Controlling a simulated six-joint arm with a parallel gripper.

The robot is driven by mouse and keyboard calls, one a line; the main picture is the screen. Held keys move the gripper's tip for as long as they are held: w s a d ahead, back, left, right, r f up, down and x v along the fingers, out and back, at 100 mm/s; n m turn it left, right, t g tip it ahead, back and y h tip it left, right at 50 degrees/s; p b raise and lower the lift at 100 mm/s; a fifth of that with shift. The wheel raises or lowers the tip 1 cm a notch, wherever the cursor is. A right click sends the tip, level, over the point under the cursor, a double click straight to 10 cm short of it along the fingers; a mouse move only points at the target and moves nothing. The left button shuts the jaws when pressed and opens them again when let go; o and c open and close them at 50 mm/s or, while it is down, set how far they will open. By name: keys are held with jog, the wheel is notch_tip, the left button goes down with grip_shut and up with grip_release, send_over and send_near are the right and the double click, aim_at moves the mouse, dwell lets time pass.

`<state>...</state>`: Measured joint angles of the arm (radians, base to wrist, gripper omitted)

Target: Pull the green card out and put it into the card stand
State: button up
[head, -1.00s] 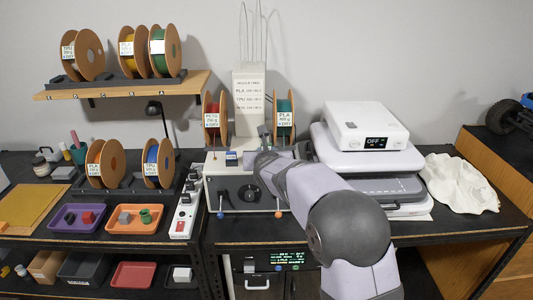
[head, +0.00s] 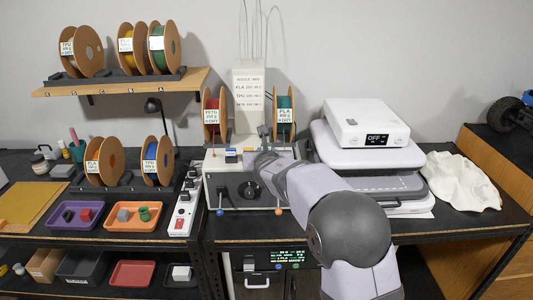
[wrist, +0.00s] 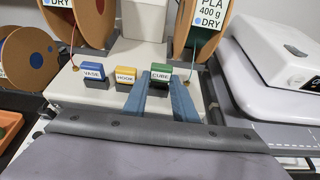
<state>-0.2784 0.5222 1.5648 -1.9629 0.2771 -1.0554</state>
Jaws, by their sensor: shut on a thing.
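The green card (wrist: 161,68), labelled CUBE, stands upright in a dark holder at the right end of a row on the pale machine top. My gripper (wrist: 158,86) is shut on it, with one blue finger at each side. A blue card (wrist: 93,69) labelled VASE and a yellow card (wrist: 125,74) labelled HOOK stand to its left in similar dark holders. In the head view, my gripper (head: 264,142) is over the machine top, right of the blue card (head: 231,155) and yellow card (head: 248,151). The green card is not clear there. I cannot pick out a separate card stand.
Spools of red (head: 213,115) and green (head: 285,113) filament stand just behind the cards, on either side of a white tower (head: 248,95). A white printer-like device (head: 365,125) stands close on the right. A power strip (head: 184,205) lies to the left.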

jog(key=shift+f+b, duration=0.8)
jog(key=shift+b, duration=0.05)
jog(key=o, duration=1.2)
jog(key=shift+s, duration=0.1)
jog(key=shift+f, duration=0.1)
jog(key=shift+a, duration=0.1)
notch_tip(320, 180, up, 4)
jog(key=p, duration=0.4)
jog(key=shift+a, duration=0.1)
jog(key=r+p, duration=0.2)
jog(key=p, duration=0.1)
jog(key=r+p, duration=0.3)
jog(key=shift+w+d+p, duration=0.2)
jog(key=shift+p, duration=0.15)
